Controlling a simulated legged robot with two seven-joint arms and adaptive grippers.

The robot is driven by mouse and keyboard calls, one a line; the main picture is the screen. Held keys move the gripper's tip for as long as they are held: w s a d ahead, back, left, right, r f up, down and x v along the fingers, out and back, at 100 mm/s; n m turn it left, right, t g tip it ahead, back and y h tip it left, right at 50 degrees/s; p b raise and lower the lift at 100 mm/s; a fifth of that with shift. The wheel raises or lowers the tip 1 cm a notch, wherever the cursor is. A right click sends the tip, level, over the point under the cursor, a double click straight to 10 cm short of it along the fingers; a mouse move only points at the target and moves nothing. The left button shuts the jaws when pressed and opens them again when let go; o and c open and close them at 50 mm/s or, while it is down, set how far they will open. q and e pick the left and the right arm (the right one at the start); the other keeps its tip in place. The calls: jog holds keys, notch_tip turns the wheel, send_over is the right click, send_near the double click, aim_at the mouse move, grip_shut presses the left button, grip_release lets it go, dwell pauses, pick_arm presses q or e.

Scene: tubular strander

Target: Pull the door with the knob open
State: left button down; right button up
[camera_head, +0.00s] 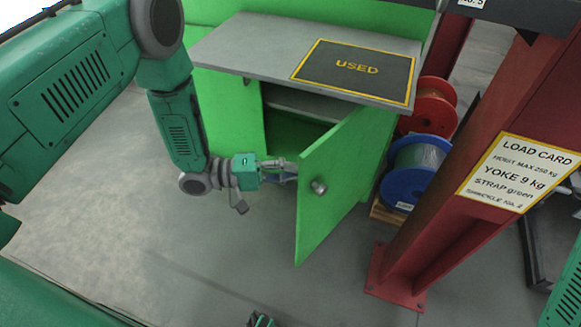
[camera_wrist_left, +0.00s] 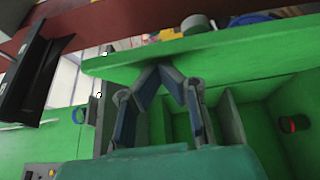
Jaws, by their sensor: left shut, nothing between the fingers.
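The green cabinet door (camera_head: 330,185) stands open, swung out from the cabinet front. Its round grey knob (camera_head: 318,186) is on the outer face near the free edge. My left gripper (camera_head: 292,171) is shut and empty at the door's free edge, on the inner side, away from the knob. In the left wrist view the finger tips (camera_wrist_left: 163,68) meet close to the door panel (camera_wrist_left: 235,48); whether they touch it I cannot tell. A grey cylinder, which looks like the knob (camera_wrist_left: 196,24), shows beyond the panel.
A grey worktop (camera_head: 250,50) with a dark "USED" mat (camera_head: 335,88) covers the cabinet. Blue (camera_head: 402,185) and red (camera_head: 425,110) spools stand right of the door. A red post (camera_head: 455,165) with a load card (camera_head: 520,172) stands further right. Floor in front is clear.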

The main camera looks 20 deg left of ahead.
pick_arm(q)
jog(key=s+d+n+t+y, duration=0.2)
jog(key=d+t, duration=0.1)
jog(key=d, duration=0.9)
jog(key=s+d+n+t+y, duration=0.1)
jog(key=s+d+n+t, duration=0.1)
jog(key=d, duration=1)
jog(key=shift+s+d+n+t+y+p, duration=0.3)
jog(key=shift+s+d+t+y+p, duration=0.1)
jog(key=shift+t+p, duration=0.1)
jog(key=shift+a, duration=0.15)
